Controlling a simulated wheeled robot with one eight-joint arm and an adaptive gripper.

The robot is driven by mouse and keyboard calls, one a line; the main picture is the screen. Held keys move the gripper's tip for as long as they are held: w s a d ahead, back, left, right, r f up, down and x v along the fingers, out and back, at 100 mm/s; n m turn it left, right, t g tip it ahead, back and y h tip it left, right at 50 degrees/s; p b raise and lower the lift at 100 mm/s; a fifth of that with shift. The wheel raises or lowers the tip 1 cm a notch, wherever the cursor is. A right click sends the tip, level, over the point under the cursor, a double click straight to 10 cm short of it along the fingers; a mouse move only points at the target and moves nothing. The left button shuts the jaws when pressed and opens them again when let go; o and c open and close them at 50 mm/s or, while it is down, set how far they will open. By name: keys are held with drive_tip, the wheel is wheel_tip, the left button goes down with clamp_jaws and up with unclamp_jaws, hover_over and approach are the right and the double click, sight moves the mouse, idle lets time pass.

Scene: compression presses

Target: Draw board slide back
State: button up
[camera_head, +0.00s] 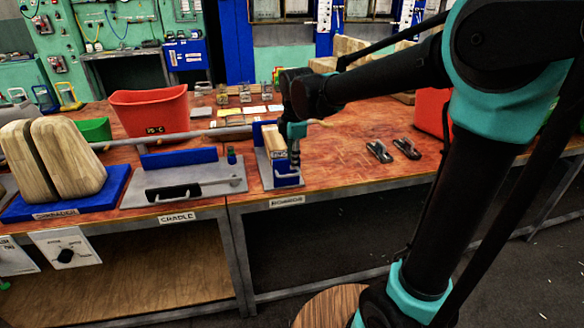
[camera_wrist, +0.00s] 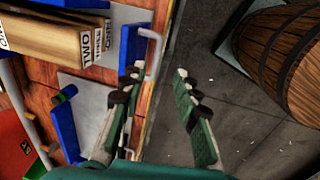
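A grey plate (camera_head: 266,172) with blue uprights stands at the table's front edge, and a pale wooden board stack (camera_head: 271,138) stands in it. I take this as the board slide. In the wrist view the labelled stack (camera_wrist: 60,45) lies at upper left, beside a blue upright (camera_wrist: 130,45) with a bent grey handle (camera_wrist: 151,50). My gripper (camera_wrist: 157,80) is open, its two green fingers apart with nothing seen between them. The handle is just beyond the fingertips, nearer the left finger; contact cannot be told. In the head view my gripper (camera_head: 295,150) partly covers the stack.
A cradle (camera_head: 200,185) with a blue wall is left of the slide, with a long grey bar behind it. A red bin (camera_head: 150,108) stands farther back. Two small metal clips (camera_head: 392,151) lie to the right on open table. A wooden barrel (camera_wrist: 285,55) stands on the floor.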

drive_tip(key=r, duration=0.3)
drive_tip(key=s+r, duration=0.1)
drive_tip(key=r, duration=0.1)
drive_tip(key=shift+s+d+r, duration=0.1)
drive_tip(key=shift+d+r, duration=0.05)
drive_tip(key=shift+r, duration=0.25)
drive_tip(key=s+d+f+m+t, duration=0.1)
drive_tip(key=s+d+f+m, duration=0.7)
drive_tip(key=d+f+m, duration=0.2)
drive_tip(key=s+d+f+m+t, duration=0.1)
drive_tip(key=s+d+f+m, duration=0.7)
drive_tip(key=d+f+m, duration=0.2)
drive_tip(key=shift+d+m+h, duration=0.3)
drive_tip(key=shift+d+m, duration=0.3)
drive_tip(key=shift+d, duration=0.5)
